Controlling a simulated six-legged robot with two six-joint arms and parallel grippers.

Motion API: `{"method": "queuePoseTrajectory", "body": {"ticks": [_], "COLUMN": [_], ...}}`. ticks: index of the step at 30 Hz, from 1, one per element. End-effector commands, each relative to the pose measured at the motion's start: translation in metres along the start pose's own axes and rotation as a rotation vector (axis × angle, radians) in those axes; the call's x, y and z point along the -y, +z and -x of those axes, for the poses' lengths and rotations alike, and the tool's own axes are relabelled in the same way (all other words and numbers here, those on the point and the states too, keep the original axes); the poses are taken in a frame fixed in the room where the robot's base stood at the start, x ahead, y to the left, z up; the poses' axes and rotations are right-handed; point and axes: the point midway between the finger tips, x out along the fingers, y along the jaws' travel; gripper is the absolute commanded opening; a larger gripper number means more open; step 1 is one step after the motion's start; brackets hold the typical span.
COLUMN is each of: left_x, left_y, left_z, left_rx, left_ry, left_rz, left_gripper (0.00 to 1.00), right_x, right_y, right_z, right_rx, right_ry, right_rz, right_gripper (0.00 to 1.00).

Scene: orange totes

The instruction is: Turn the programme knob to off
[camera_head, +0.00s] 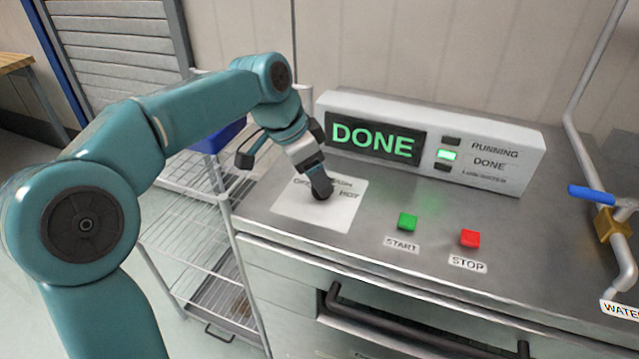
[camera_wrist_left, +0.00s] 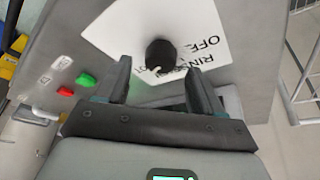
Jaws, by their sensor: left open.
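The programme knob is black and round, with a pale pointer mark; it stands on a white label plate (camera_head: 290,212). In the left wrist view the knob (camera_wrist_left: 161,54) shows between my left fingertips, its mark toward the bottom of the picture, away from the OFF lettering (camera_wrist_left: 208,42). RINSE and a partly hidden word are also on the plate. My left gripper (camera_wrist_left: 158,66) is open, one finger on each side of the knob, with no clear contact. In the head view my left gripper (camera_head: 318,180) reaches down over the plate and hides much of its lettering. My right gripper is not in view.
A display box (camera_head: 375,140) behind the plate reads DONE, with the DONE lamp lit green. A green START button (camera_head: 407,222) and a red STOP button (camera_head: 470,239) sit to the right. A blue-handled water valve (camera_head: 592,194) is at far right. A wire rack (camera_head: 200,235) stands left.

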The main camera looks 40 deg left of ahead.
Motion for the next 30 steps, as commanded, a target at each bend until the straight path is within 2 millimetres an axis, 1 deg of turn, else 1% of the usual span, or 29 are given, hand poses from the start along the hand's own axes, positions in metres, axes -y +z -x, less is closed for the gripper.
{"method": "queuePoseTrajectory", "body": {"ticks": [1,3,6,15,17,18,20,21,30], "left_x": [0.0,0.0,0.001,0.002,0.002,0.002,0.002,0.002,0.001], "left_y": [0.0,-0.001,-0.002,-0.002,-0.002,-0.002,-0.002,-0.002,-0.002], "left_z": [-0.009,-0.016,-0.022,-0.024,-0.024,-0.024,-0.024,-0.024,-0.024], "left_rx": [0.002,0.001,0.0,-0.001,-0.001,-0.001,-0.001,-0.001,0.0], "left_ry": [0.002,0.001,0.0,0.0,0.0,0.0,0.0,0.0,-0.011], "left_rz": [0.0,0.0,0.0,0.0,0.0,0.0,0.0,0.0,0.029], "left_gripper": [0.67,0.67,0.67,0.67,0.48,0.35,0.15,0.13,0.13], "right_x": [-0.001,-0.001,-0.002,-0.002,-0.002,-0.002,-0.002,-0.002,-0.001], "right_y": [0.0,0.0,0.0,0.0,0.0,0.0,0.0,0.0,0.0], "right_z": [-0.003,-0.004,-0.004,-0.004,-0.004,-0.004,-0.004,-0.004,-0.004], "right_rx": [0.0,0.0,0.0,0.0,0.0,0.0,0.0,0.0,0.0], "right_ry": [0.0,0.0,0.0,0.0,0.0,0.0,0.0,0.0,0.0], "right_rz": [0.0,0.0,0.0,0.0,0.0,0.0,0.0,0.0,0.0], "right_gripper": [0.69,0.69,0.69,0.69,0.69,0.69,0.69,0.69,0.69]}}
